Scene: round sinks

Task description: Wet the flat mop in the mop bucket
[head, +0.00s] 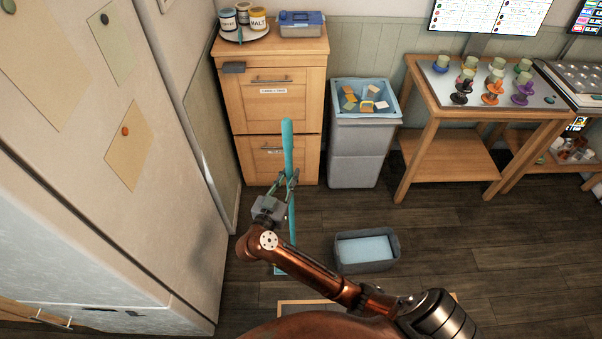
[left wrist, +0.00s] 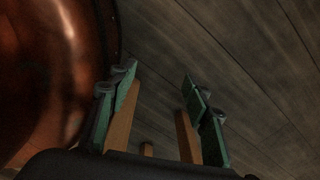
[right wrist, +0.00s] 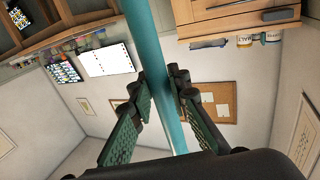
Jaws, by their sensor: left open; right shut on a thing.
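The flat mop has a long teal handle (head: 287,142) standing nearly upright in front of the drawer cabinet. My right gripper (head: 290,181) is shut on this handle. The right wrist view shows the handle (right wrist: 150,50) between the fingers (right wrist: 162,90). A small teal part at the handle's foot (head: 280,270) shows by the floor; my arm hides most of the lower mop. The grey mop bucket (head: 368,267) stands on the floor to the right of the mop, with a light blue surface inside. My left gripper (left wrist: 160,95) is open and empty above wooden floor in the left wrist view.
A wooden drawer cabinet (head: 262,100) and a grey bin (head: 357,150) with sponge-like pieces stand behind. A wooden table (head: 440,125) with several stamp-like items is at the right. A large pale cabinet side (head: 90,210) closes the left. Floor right of the bucket is clear.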

